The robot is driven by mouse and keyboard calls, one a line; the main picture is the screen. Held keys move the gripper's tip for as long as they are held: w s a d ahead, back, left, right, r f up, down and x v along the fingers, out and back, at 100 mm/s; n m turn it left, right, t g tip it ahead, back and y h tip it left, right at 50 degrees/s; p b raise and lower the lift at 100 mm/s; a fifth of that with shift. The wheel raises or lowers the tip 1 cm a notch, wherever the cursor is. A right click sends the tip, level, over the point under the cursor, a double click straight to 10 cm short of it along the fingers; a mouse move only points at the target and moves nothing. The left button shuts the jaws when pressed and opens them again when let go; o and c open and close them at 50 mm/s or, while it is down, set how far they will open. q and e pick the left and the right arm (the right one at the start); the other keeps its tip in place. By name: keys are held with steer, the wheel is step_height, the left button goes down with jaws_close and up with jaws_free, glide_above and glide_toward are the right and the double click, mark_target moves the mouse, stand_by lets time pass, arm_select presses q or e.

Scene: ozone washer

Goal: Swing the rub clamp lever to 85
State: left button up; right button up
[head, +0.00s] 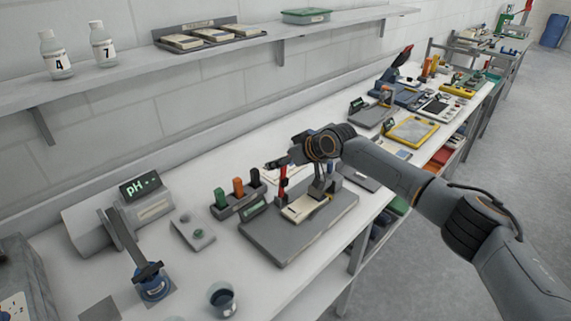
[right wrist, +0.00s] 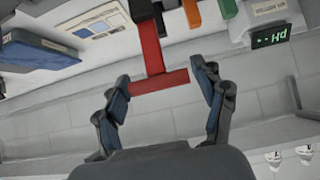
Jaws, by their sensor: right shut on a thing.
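The rub clamp lever is a red bar (head: 283,184) standing up from a grey base plate (head: 275,240) in the head view. In the right wrist view the red lever (right wrist: 153,50) ends in a red crossbar. My right gripper (head: 280,163) is at the lever's top in the head view. In the right wrist view its fingers (right wrist: 166,84) are on either side of the crossbar, shut on it. A pale block lies on the plate beside the lever. My wrist hides part of the fixture. My left gripper is not in view.
A rack with green, orange and black handles (head: 238,188) stands just left of the lever. A wall shelf (head: 130,76) runs above the bench.

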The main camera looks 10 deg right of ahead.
stand_by(0.4)
steer(key=o, duration=1.7)
steer(key=v, duration=1.2)
